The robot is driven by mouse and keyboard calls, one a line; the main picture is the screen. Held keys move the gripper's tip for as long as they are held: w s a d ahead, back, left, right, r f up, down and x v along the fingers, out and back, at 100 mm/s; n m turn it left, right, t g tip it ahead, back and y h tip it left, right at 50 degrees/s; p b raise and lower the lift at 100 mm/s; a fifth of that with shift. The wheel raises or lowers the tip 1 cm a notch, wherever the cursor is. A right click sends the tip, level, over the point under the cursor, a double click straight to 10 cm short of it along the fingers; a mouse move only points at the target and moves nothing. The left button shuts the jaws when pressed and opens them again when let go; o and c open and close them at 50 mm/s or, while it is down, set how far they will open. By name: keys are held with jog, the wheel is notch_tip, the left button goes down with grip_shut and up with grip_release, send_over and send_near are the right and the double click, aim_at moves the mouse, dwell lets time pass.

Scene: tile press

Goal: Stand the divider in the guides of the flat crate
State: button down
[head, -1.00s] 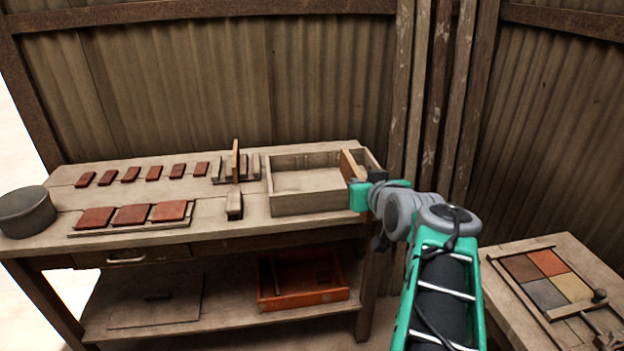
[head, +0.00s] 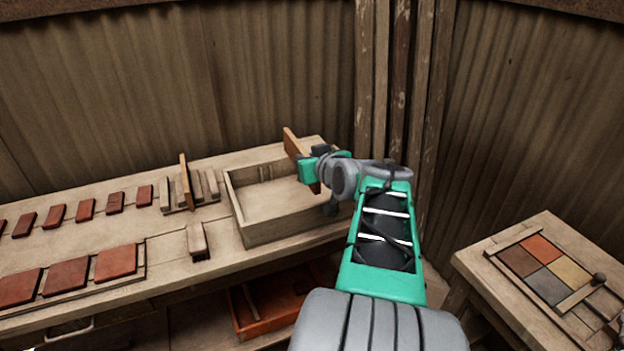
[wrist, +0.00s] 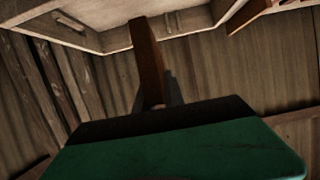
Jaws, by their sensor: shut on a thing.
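The divider (head: 295,145), a thin brown wooden board, stands roughly upright in my gripper (head: 316,168). It is over the right part of the flat crate (head: 270,238), a low pale wooden box with an open top. In the head view its lower edge is partly hidden by my gripper, so I cannot tell whether it touches the crate. Pale strips that look like guides (head: 265,172) show on the crate's back wall. In the wrist view the divider (wrist: 148,55) sticks out from my gripper, with the crate (wrist: 110,42) beyond it.
Left of the crate, a slotted rack (head: 207,190) holds another upright brown board (head: 185,180). A small wooden block (head: 197,240) and several red tiles (head: 65,274) lie on the bench. An orange tray (head: 262,312) sits below. A side table (head: 520,300) stands at right.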

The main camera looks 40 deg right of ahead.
jog(key=w+d+f, duration=0.1)
jog(key=d+f, duration=0.1)
jog(key=f, duration=0.1)
jog(key=w+d+f, duration=0.1)
jog(key=d+f, duration=0.2)
jog(key=f, duration=0.1)
jog(key=w+d+f+p, duration=0.1)
jog(key=d+f, duration=0.1)
jog(key=f, duration=0.1)
jog(key=shift+w+d+f, duration=0.2)
jog(key=shift+d+f, duration=0.05)
jog(key=shift+d, duration=0.15)
jog(key=shift+f+b, duration=0.45)
jog(key=shift+b, duration=0.05)
jog(key=shift+f+b, duration=0.2)
jog(key=shift+b, duration=0.1)
jog(key=c, duration=1.4)
grip_release()
jog(key=shift+r, duration=0.1)
jog(key=shift+r+p, duration=0.35)
jog(key=shift+p, duration=0.15)
jog(key=v, duration=1.2)
jog(key=shift+r, duration=0.25)
